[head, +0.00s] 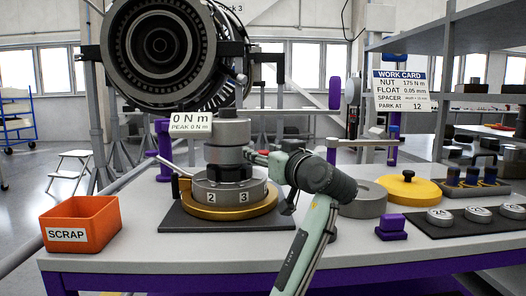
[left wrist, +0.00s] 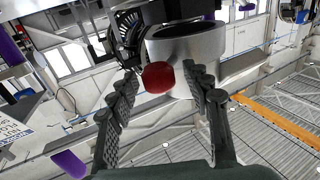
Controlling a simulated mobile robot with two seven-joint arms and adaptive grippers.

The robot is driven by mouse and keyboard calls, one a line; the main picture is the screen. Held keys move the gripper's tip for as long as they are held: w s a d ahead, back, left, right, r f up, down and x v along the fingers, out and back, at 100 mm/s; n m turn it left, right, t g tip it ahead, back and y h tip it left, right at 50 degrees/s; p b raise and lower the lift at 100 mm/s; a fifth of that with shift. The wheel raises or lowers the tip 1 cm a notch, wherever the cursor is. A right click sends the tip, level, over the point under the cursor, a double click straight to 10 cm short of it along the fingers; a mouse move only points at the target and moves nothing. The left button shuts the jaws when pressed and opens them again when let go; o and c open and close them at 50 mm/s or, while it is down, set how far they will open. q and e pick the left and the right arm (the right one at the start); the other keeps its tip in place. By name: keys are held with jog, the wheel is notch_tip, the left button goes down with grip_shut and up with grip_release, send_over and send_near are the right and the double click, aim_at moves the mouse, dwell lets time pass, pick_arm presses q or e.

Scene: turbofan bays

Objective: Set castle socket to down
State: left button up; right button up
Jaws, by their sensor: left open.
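The castle socket (head: 228,133) is a grey upright cylinder above a numbered grey ring (head: 228,189) on a gold base. Dark gaps show between its lower end and the ring. In the left wrist view the socket (left wrist: 195,48) is a grey cylinder with a round red knob (left wrist: 158,77) in front of its side. My left gripper (head: 264,157) is at the right side of the socket. In the left wrist view its open fingers (left wrist: 167,80) stand on either side of the knob, with visible gaps. Whether either finger touches it cannot be told. My right gripper is not in view.
A readout (head: 191,122) shows 0 N m beside the socket. An orange scrap bin (head: 82,224) stands left on the bench. Right are a grey disc (head: 366,199), a gold lidded disc (head: 408,190), a purple block (head: 391,228) and several spacers. A turbofan (head: 160,45) hangs behind.

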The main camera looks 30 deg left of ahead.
pick_arm(q)
jog(key=shift+a, duration=0.1)
jog(key=c, duration=0.7)
grip_shut()
jog(key=shift+f, duration=0.1)
jog(key=shift+f+b, duration=0.35)
notch_tip(320, 180, down, 3)
jog(key=shift+b, duration=1)
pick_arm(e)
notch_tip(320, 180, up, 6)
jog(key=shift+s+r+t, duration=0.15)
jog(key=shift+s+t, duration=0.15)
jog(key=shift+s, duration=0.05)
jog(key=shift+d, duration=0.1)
pick_arm(q)
jog(key=shift+o, duration=2)
grip_release()
jog(key=o, duration=0.3)
jog(key=shift+r, duration=0.1)
